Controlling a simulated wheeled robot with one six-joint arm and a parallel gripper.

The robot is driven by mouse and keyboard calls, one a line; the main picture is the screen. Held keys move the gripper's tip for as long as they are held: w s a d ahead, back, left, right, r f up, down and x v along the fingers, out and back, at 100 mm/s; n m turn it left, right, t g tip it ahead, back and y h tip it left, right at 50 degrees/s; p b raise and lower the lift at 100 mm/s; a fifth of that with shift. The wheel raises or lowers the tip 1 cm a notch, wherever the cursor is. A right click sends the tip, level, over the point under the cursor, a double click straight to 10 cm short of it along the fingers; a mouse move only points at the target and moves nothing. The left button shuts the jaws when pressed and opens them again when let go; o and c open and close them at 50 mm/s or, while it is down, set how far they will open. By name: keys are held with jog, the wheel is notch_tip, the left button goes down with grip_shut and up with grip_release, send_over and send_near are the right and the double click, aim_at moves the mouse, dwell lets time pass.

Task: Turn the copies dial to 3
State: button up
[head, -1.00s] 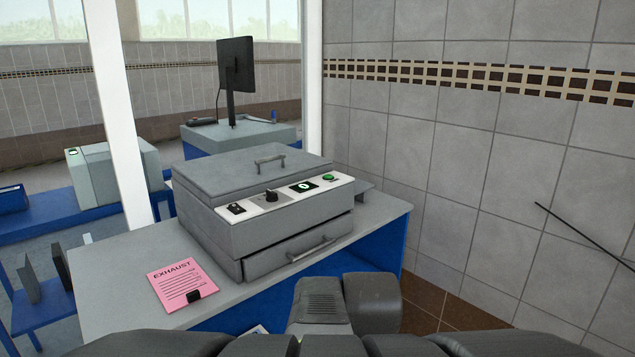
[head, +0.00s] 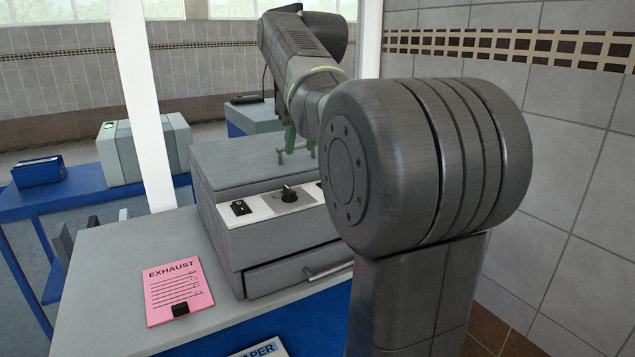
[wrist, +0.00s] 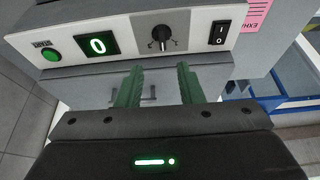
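The copies dial is a black knob (head: 289,194) on the white front panel of a grey machine (head: 255,232). It also shows in the wrist view (wrist: 161,34), which sees the panel from the opposite side, with its pale pointer mark towards the lid. The green-lit display (wrist: 97,44) beside it reads 0. My gripper (wrist: 158,88) has two green fingers, spread apart and empty, over the lid and apart from the dial. In the head view the fingers (head: 300,143) show near the lid handle, and my arm hides the panel's right part.
A black rocker switch (head: 240,208) and a green button (wrist: 50,55) flank the dial and display. The lid handle (wrist: 148,96) stands up below the fingers in the wrist view. A pink EXHAUST sheet (head: 178,287) lies on the table left of the machine.

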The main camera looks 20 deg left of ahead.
aim_at(289, 189)
jog(key=x, duration=1.3)
jog(key=shift+w+a, duration=0.2)
jog(key=shift+a, duration=0.2)
grip_shut()
